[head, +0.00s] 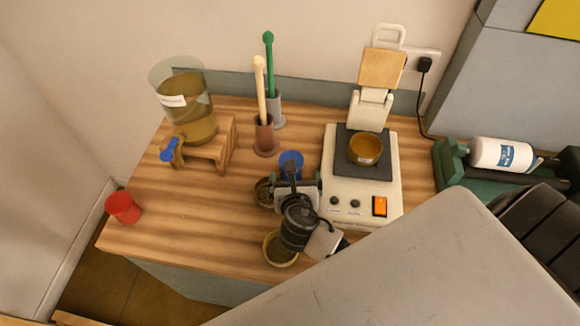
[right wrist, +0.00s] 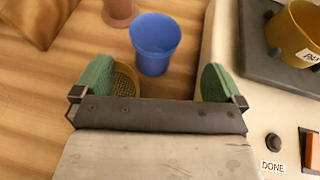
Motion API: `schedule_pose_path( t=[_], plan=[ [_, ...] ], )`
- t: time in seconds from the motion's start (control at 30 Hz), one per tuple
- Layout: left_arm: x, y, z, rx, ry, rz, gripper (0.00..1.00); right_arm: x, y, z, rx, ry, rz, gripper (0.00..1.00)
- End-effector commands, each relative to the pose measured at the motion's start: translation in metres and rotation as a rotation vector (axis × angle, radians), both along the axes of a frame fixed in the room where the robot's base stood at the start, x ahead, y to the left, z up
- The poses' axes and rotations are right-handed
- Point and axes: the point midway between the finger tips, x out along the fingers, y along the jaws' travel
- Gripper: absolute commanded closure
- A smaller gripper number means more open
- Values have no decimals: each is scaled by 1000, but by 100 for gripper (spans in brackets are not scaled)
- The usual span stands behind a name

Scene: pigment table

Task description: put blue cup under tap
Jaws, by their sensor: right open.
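The blue cup (head: 291,163) stands upright on the wooden table, left of the white hot-plate device. In the right wrist view the blue cup (right wrist: 155,45) is just beyond the fingertips, roughly between them sideways. My right gripper (head: 294,181) is open and empty, its green-padded fingers apart in the right wrist view (right wrist: 155,82). The tap (head: 169,151) with a blue handle is at the front of a glass dispenser (head: 188,108) on a wooden stand (head: 213,146), at the table's back left. My left gripper is not in view.
A brass sieve (right wrist: 125,80) lies beside the left finger. A second round dish (head: 280,250) is partly under my arm. A brown holder (head: 265,137) stands behind the cup. The hot plate (head: 340,190) is to the right.

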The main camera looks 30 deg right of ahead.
Motion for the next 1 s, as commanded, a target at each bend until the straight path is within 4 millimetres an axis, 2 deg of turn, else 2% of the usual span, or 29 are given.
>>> schedule_pose_path(
  t=[0.1, 0.37, 0.63, 0.97, 1.0],
  plan=[
    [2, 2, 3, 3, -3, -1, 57, 16, -7, -6, -2, 0, 1, 0],
    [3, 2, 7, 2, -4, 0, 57, 34, -14, -13, -1, -3, 2, 0],
    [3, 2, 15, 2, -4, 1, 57, 66, -24, -28, -3, -2, 2, 0],
    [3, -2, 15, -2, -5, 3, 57, 72, -27, -32, -1, -3, 3, 0],
    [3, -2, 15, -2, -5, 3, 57, 71, -27, -32, -1, -3, 3, 6]
  ],
)
